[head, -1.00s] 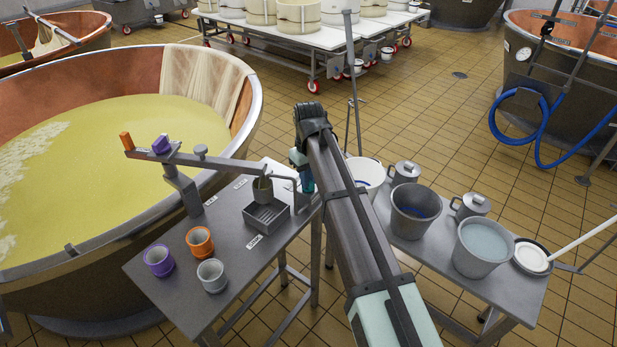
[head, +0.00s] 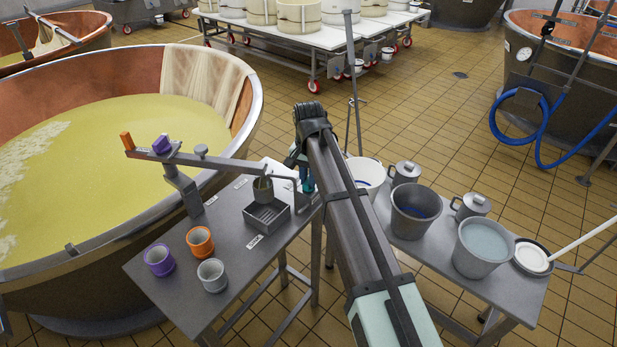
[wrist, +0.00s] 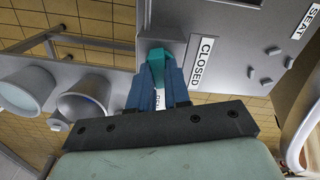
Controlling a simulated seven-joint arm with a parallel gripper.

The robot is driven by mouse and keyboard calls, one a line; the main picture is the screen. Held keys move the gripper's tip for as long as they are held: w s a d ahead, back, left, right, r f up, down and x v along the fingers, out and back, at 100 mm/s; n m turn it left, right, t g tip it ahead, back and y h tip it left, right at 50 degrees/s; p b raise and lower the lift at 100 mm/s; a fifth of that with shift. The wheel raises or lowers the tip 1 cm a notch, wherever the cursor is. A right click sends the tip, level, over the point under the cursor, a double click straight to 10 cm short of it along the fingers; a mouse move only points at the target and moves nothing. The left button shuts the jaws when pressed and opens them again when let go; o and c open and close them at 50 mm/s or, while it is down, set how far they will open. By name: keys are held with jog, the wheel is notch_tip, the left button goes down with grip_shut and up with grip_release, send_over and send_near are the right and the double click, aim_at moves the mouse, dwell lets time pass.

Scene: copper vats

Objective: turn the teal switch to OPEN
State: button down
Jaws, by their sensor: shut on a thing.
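The teal switch (wrist: 157,58) shows in the wrist view between the tips of my gripper (wrist: 158,78). My gripper's blue fingers are shut on it. The switch sits at the edge of the grey table (wrist: 232,75), beside a label reading CLOSED (wrist: 203,62). A second label (wrist: 158,92) lies partly hidden behind the fingers, and only a few letters of it show.
On the table stand a beam with purple (head: 162,144) and orange (head: 127,141) blocks, a small grey tray (head: 267,214), and purple, orange and grey cups (head: 211,274). A side table with pails (head: 416,212) is at right. The big vat (head: 100,245) is at left.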

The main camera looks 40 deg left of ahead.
jog(key=shift+m, duration=1.5)
jog(key=c, duration=1.1)
grip_release()
jog(key=shift+r, duration=0.15)
notch_tip(320, 180, up, 14)
jog(key=shift+f, duration=0.2)
